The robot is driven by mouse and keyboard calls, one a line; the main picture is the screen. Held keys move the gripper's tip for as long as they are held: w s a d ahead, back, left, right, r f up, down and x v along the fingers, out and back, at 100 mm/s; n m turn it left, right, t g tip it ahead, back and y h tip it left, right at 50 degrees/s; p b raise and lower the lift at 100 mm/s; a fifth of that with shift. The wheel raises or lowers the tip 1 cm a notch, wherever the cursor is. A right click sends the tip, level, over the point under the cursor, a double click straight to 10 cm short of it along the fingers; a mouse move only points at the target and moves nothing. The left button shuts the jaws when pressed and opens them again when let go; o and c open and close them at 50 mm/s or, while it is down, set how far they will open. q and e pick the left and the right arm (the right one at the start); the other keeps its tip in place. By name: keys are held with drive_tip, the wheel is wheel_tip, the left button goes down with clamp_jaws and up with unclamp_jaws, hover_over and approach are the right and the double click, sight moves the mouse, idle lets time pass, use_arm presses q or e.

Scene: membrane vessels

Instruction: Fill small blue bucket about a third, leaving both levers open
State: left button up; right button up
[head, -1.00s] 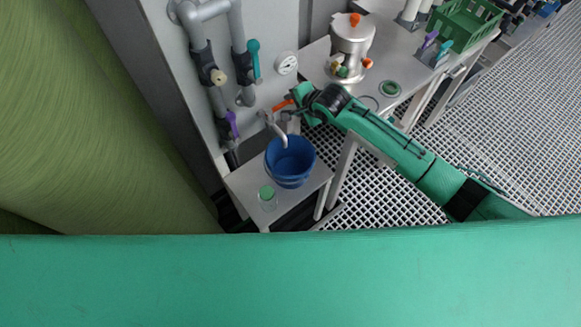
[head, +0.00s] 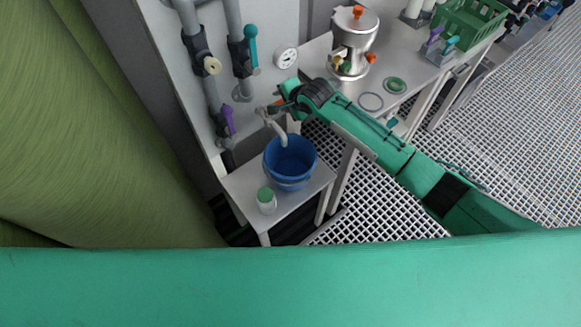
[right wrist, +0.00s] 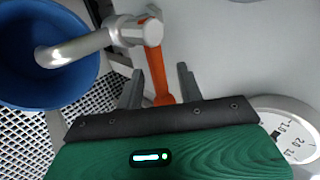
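The small blue bucket (head: 290,158) stands upright on a low stand below a grey tap spout (head: 279,130). In the right wrist view the spout (right wrist: 75,47) reaches over the bucket (right wrist: 50,85); I see no clear water stream or level. The tap's orange lever (right wrist: 160,85) lies between the two fingers of my right gripper (right wrist: 159,88), with gaps on both sides. A purple lever (head: 228,119) and a teal lever (head: 251,45) sit on the wall pipes. My left gripper is not in view.
A jar with a green lid (head: 266,200) stands beside the bucket on the low stand (head: 292,207). A round gauge (head: 286,57) is on the wall panel. A bench at the right holds a steel vessel (head: 353,40) and a green crate (head: 470,22).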

drive_tip(key=shift+c, duration=0.5)
clamp_jaws()
